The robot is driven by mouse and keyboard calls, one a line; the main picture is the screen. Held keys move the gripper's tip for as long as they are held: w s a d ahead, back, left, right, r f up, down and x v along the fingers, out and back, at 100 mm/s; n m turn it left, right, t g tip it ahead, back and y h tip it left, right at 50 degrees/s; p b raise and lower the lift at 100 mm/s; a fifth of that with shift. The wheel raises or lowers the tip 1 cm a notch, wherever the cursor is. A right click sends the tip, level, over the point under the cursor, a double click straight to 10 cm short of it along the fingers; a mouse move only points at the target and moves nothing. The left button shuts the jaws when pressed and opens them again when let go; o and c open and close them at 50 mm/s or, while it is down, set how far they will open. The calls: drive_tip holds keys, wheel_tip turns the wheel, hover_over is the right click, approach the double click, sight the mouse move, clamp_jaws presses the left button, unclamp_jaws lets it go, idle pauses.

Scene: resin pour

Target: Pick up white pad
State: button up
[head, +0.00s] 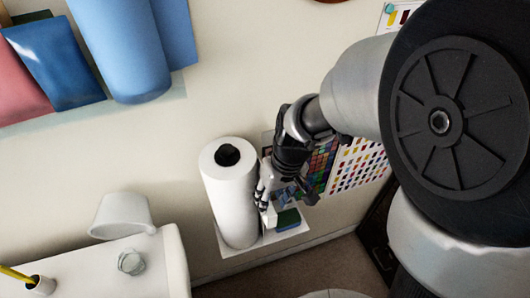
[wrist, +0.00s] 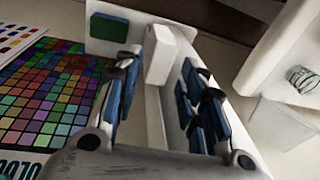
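The white pad (wrist: 158,55) is a pale upright block on a small white shelf (wrist: 102,46). In the wrist view it lies between the tips of my gripper (wrist: 160,66), with a gap visible on the side of the right finger; whether the left finger touches it I cannot tell. In the head view my gripper (head: 273,197) is low over the shelf, beside the paper roll, and a sliver of the white pad (head: 269,214) shows under it. The fingers have blue pads and are spread open.
A green pad (wrist: 108,28) lies on the shelf beside the white pad; it also shows in the head view (head: 288,217). A tall white paper roll (head: 231,195) stands close left of my gripper. A colour chart (wrist: 55,95) is on the wall. A glass jar (head: 131,263) sits on a white surface.

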drive_tip(key=f, duration=0.1)
drive_tip(key=f+b, duration=0.1)
drive_tip(key=f, duration=0.1)
drive_tip(key=f+b, duration=0.1)
drive_tip(key=shift+w+a+f, duration=0.15)
drive_tip(key=shift+a+f, duration=0.2)
drive_tip(key=shift+f, duration=0.05)
drive_tip(key=shift+r, duration=0.1)
drive_tip(key=shift+c, duration=0.3)
drive_tip(key=c, duration=0.4)
drive_tip(key=shift+o, duration=0.2)
drive_tip(key=shift+r, duration=0.3)
drive_tip(key=shift+c, duration=0.7)
wheel_tip(320, 180, up, 27)
drive_tip(key=p, duration=0.9)
drive_tip(key=s+d+r, duration=0.1)
drive_tip(key=s+r, duration=0.1)
drive_tip(key=s, duration=0.3)
drive_tip(key=shift+s+d+p, duration=0.35)
drive_tip(key=shift+s+p, duration=0.05)
drive_tip(key=shift+p, duration=0.05)
